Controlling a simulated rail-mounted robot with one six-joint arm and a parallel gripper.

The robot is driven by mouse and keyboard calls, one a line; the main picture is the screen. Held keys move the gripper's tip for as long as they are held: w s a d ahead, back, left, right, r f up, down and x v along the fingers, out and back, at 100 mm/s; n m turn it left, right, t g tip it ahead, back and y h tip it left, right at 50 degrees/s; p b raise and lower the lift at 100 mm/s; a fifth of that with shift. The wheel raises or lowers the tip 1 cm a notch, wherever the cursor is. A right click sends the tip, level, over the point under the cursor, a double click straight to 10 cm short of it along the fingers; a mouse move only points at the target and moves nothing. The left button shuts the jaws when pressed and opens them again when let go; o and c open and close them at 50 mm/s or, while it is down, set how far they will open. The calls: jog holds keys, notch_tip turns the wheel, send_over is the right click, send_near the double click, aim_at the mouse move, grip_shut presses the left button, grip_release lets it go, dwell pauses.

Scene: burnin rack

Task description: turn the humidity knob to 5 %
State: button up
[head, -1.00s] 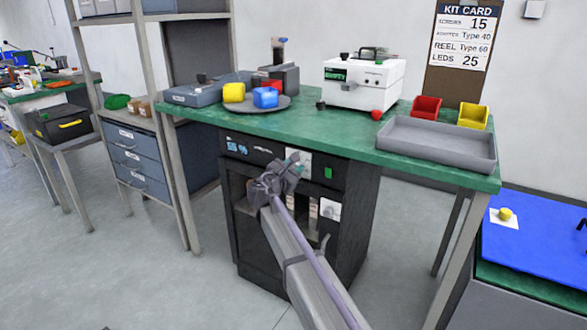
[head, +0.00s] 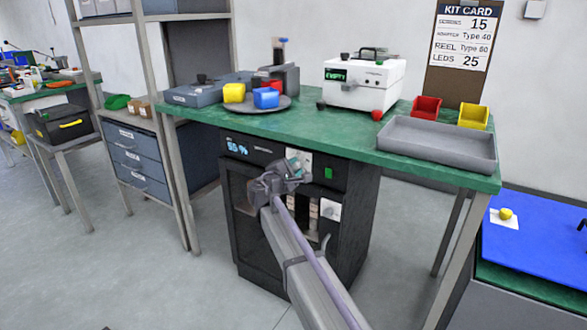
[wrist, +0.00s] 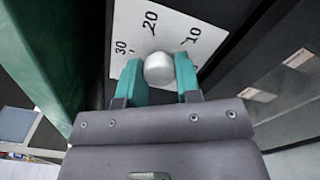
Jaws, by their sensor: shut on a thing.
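The humidity knob (wrist: 159,72) is a pale round knob on a white dial plate (wrist: 128,22) marked 10, 20 and 30 in the wrist view. My gripper (wrist: 159,62) is shut on the knob, one teal finger on each side. The knob's pointer cannot be made out. In the head view my gripper (head: 294,163) is at the upper front of the black cabinet (head: 352,215), in front of the white plate (head: 305,160), and hides the knob. A lit blue display (head: 237,147) left of it seems to read 55 %.
The green bench top (head: 300,126) overhangs the cabinet front. A green button (head: 328,173) is right of the dial plate. A lower white plate (head: 330,208) and a dark handle (head: 325,243) are below. Open floor lies around the cabinet.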

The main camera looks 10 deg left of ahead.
dwell(0.4)
jog(key=o, duration=0.9)
jog(key=v, duration=1.1)
jog(key=shift+w, duration=0.1)
